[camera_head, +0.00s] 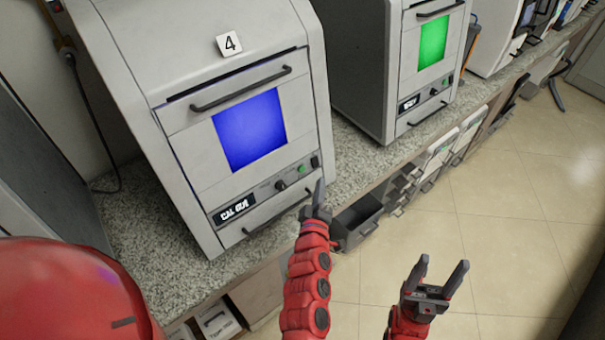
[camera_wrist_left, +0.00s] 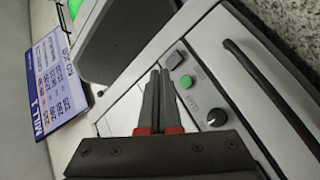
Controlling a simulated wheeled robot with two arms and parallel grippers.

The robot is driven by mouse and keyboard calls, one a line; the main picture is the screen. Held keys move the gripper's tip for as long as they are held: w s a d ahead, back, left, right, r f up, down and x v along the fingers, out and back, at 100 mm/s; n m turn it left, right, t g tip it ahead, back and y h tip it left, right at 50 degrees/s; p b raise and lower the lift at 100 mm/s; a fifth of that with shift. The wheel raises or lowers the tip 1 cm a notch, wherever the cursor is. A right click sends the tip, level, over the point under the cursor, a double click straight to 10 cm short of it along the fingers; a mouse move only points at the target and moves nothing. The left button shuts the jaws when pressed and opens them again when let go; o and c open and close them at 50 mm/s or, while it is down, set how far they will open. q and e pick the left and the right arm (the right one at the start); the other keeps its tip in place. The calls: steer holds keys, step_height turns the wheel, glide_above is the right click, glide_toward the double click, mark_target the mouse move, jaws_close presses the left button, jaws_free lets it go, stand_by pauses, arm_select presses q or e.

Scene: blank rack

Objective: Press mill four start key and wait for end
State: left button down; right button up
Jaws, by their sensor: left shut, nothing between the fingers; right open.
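Mill four (camera_head: 180,50) is a grey cabinet with a "4" label (camera_head: 229,43), a lit blue window (camera_head: 249,130) and a small display (camera_head: 234,210) reading something like "CAL DUE". Its green key (camera_head: 301,169) sits right of a dark knob (camera_head: 280,185). My left gripper (camera_head: 319,190) is shut and empty, just in front of the panel's right end. In the left wrist view its closed fingertips (camera_wrist_left: 160,72) appear beside a green key (camera_wrist_left: 186,81); I cannot tell whether they touch. A knob (camera_wrist_left: 216,117) and a black switch (camera_wrist_left: 174,60) flank that key. My right gripper (camera_head: 437,275) is open and empty.
A second mill (camera_head: 385,60) with a green window stands to the right on the speckled counter (camera_head: 345,150). An open dark drawer or bin (camera_head: 357,220) is below the counter front. A sign with figures (camera_wrist_left: 52,80) shows in the left wrist view. The tiled floor (camera_head: 500,220) is clear.

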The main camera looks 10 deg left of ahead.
mark_target(302, 169)
arm_select(q)
steer(key=w+a+b, duration=0.1)
steer(key=a, duration=0.1)
steer(key=w+a+f+b, duration=0.1)
steer(key=w+b, duration=0.1)
steer(key=shift+a, duration=0.35)
stand_by(1.8)
steer(key=shift+w+a+b, duration=0.2)
steer(key=shift+a+b, duration=0.15)
steer(key=shift+b, duration=0.1)
